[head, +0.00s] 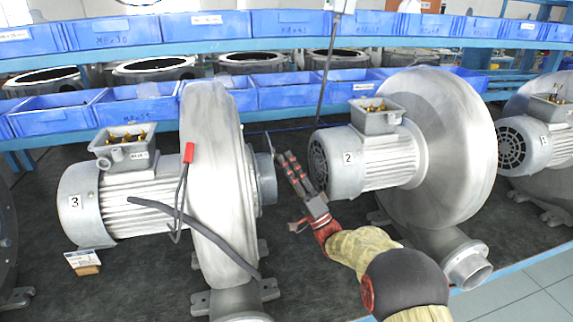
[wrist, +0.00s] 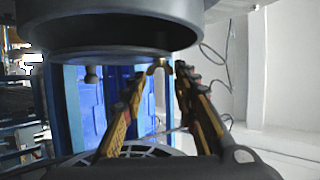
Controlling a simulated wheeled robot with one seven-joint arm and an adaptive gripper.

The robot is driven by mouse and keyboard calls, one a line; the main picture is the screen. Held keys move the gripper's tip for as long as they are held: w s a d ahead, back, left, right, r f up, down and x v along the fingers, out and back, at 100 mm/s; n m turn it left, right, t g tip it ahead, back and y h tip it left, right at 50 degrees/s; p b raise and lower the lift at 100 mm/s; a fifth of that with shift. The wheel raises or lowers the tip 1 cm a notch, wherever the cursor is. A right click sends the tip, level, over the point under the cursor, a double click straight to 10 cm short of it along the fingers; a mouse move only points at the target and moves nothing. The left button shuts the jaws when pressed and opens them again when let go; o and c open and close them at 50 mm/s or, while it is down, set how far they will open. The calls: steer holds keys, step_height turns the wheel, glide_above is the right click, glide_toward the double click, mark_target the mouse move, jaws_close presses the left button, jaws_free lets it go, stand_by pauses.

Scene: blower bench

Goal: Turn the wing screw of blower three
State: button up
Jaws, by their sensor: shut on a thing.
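Blower three (head: 215,150) stands at the left of the bench in the head view, with a "3" label on its motor. Its round grey inlet collar (head: 266,179) faces right, towards my gripper (head: 284,160). In the wrist view the collar (wrist: 115,40) fills the top. My gripper is shut on the wing screw. The screw is too small or hidden to make out in the head view.
Blower two (head: 430,150) stands close to the right of my gripper, and another blower (head: 530,143) is at the far right. Blue bins (head: 140,105) line the shelf behind.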

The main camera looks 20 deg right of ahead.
steer(key=shift+f+n+y, duration=0.25)
steer(key=shift+n+y, duration=0.15)
steer(key=shift+y, duration=0.1)
steer(key=o, duration=1.2)
steer(key=shift+r, duration=0.15)
steer(key=shift+c, duration=0.2)
steer(key=v, duration=1.2)
